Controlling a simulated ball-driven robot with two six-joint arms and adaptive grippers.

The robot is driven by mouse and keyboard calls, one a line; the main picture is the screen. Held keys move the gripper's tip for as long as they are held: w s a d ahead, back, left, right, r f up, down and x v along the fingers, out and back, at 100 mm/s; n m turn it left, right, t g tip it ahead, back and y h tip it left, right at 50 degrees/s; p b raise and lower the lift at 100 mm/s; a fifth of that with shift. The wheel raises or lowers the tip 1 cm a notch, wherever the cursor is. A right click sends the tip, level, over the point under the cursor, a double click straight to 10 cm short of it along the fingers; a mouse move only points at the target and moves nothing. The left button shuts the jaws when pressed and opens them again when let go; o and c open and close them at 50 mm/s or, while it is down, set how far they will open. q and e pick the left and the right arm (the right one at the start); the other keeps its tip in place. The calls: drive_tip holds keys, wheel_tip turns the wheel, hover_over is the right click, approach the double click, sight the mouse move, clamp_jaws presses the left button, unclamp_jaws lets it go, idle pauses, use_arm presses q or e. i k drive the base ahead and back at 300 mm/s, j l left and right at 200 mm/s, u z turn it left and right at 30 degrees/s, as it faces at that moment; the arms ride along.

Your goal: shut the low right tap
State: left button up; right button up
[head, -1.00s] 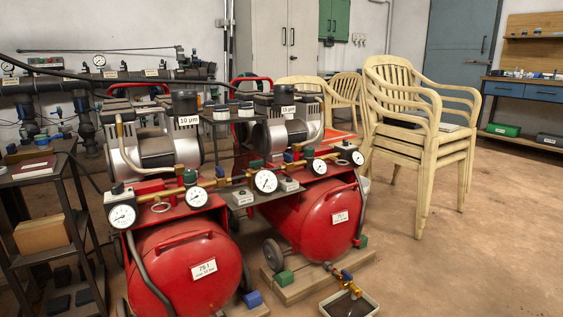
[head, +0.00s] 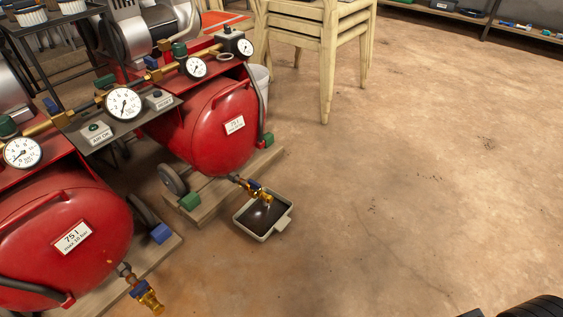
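The low right tap (head: 255,189) is a small brass drain tap with a blue handle, at the foot of the right red tank (head: 222,130). It points down over a shallow grey tray (head: 284,222) on the floor. The handle seems to lie along the tap's body, but it is too small to be sure. A pale streak shows below the outlet, over dark contents in the tray. A similar low left tap (head: 146,292), brass with a blue handle, hangs at the left red tank (head: 66,242). Neither gripper can be made out in the head view.
Stacked cream chairs (head: 322,40) stand behind, with a white bucket (head: 260,80) nearby. The concrete floor (head: 400,170) to the right is open. Dark parts, unclear, show at the bottom right corner.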

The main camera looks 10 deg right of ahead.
sight(255, 185)
drive_tip(key=i+l+u, duration=0.15)
drive_tip(key=u, duration=0.3)
drive_tip(key=i+l+u, duration=0.1)
drive_tip(key=l+u, duration=0.2)
drive_tip(key=u, duration=0.15)
drive_tip(key=l+u, duration=0.25)
drive_tip(key=u, duration=0.2)
